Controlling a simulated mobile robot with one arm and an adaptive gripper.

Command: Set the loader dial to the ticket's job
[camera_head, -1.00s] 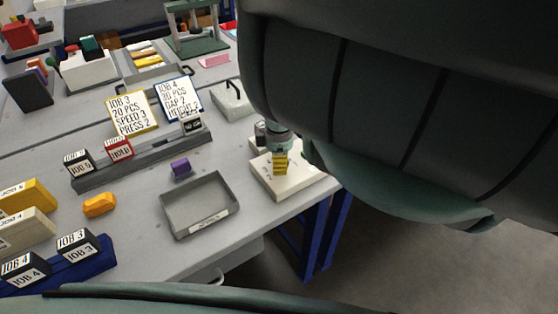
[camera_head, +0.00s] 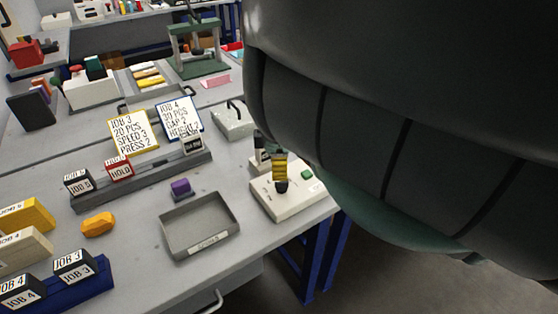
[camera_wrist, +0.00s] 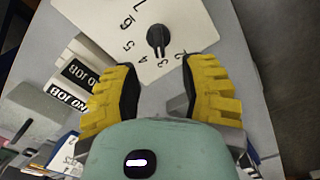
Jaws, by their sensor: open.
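The loader dial is a black knob (camera_head: 281,186) on a white panel (camera_head: 300,202) at the table's right edge. In the wrist view the dial (camera_wrist: 158,38) has numbers around it, 2 to 7 legible. Its narrow end appears to point near 3, but the exact setting is unclear. My gripper (camera_wrist: 160,80) is open and empty, its yellow fingers spread below the dial in the picture, apart from it. In the head view one yellow finger shows just behind the knob. The JOB 3 ticket (camera_head: 133,132) and JOB 4 ticket (camera_head: 179,118) stand on the table.
A green button (camera_head: 307,174) sits on the panel. A grey rail (camera_head: 150,182) carries several labelled blocks. A grey tray (camera_head: 235,218) and purple block (camera_head: 181,187) lie left of the panel.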

